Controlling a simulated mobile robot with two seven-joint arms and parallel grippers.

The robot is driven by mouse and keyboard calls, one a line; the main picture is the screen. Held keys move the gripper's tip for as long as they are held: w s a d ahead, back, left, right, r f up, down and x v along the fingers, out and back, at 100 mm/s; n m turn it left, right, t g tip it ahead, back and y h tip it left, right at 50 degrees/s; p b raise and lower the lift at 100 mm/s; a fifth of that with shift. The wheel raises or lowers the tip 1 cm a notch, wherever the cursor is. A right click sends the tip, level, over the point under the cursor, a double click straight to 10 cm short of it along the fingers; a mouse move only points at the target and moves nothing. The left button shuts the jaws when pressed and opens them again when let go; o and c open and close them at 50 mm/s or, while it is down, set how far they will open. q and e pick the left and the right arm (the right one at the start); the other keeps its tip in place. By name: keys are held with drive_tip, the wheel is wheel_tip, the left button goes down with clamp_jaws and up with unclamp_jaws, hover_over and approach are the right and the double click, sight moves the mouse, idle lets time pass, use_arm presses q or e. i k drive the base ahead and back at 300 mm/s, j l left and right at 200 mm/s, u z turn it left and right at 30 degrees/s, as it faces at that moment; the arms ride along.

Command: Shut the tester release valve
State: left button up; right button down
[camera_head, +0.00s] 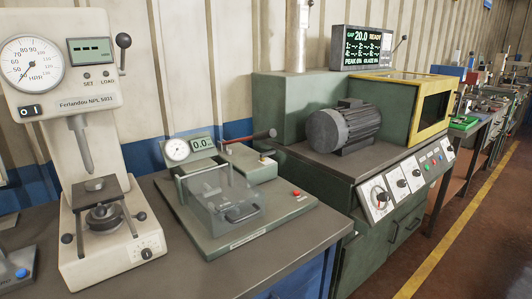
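A grey-green bench tester (240,228) stands on the table in the middle. It carries a round dial gauge (177,150), a digital display (201,143) and a clear cover (224,195) with a dark handle. A lever with a red grip (262,135) sticks out over a green block (247,162) at its back right. A small knob-like part (266,158) sits on this block; I cannot tell if it is the release valve or whether it is open or shut. A red button (296,193) is on the base's right. Neither gripper is in view.
A white hardness tester (95,190) stands close on the left. A green machine with a grey motor (343,126) and a yellow-framed box (432,105) stands to the right. The table's front strip (220,277) is bare. Floor is free beyond the yellow line (455,240).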

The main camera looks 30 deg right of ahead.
sight(262, 156)
drive_tip(key=i+l+u, duration=0.1)
drive_tip(key=l+u, duration=0.25)
drive_tip(key=l, duration=0.8)
drive_tip(key=l+u, duration=0.4)
drive_tip(key=l, duration=0.75)
